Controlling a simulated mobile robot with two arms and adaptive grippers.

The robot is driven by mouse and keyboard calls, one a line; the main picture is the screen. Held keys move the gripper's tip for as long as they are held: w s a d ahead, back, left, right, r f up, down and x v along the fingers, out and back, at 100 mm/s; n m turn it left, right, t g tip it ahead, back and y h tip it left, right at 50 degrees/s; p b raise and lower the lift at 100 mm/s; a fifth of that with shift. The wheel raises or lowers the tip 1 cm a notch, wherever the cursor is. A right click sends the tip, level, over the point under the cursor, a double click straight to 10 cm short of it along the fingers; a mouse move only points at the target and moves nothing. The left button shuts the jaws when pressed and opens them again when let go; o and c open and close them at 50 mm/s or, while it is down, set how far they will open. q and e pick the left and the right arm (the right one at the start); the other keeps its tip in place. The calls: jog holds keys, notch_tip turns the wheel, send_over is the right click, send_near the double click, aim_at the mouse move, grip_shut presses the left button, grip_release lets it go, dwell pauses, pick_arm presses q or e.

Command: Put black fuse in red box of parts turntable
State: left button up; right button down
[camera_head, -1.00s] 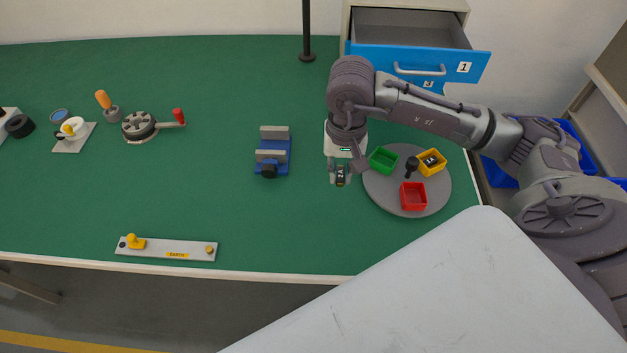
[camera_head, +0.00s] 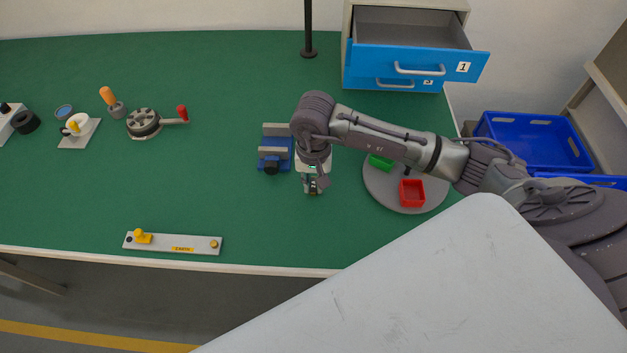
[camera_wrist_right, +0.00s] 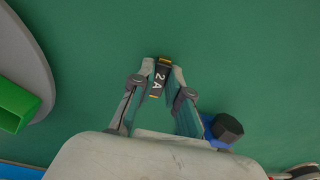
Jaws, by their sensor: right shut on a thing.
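My right gripper (camera_head: 313,190) is shut on the black fuse, left of the parts turntable and over the green bench. In the right wrist view the black fuse (camera_wrist_right: 160,78), marked "2A" with yellow ends, sits between the fingertips (camera_wrist_right: 161,72). The grey turntable (camera_head: 378,192) carries a red box (camera_head: 412,193), which looks empty, and a green box (camera_head: 381,162) partly behind my arm. The yellow box is hidden by my arm. The green box also shows in the right wrist view (camera_wrist_right: 14,108). My left gripper is not in view.
A blue vise (camera_head: 273,155) stands just left of my right gripper. A grey bar with a yellow knob (camera_head: 172,243) lies near the front edge. A drawer (camera_head: 415,60) stands open at the back. Green bench surface is clear at middle left.

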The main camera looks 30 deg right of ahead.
jog(key=shift+f, duration=0.15)
jog(key=c, duration=1.1)
grip_release()
jog(key=shift+c, duration=0.2)
